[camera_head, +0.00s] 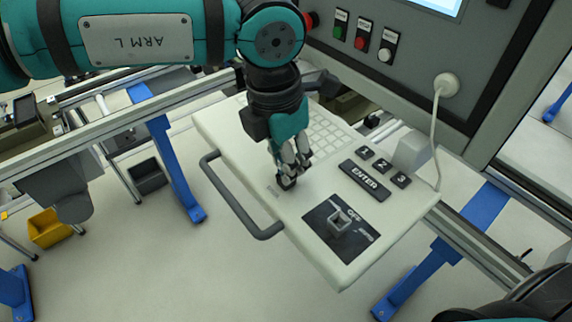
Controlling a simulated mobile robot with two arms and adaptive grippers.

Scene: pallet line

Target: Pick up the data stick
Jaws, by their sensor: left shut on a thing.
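My left gripper (287,181) reaches down from above onto the light console panel (232,135). Its fingers are closed together just above the panel's front part, left of the ENTER key. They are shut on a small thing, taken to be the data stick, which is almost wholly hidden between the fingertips. Whether it still touches the panel cannot be told. My right gripper is not in view.
The console has a white keypad (325,133), an ENTER key (364,181), keys 1, 2 and 3, and a dark switch plate (322,228) with a raised knob. A grey handle (235,205) runs along its left edge. A white cable (436,135) hangs at right.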

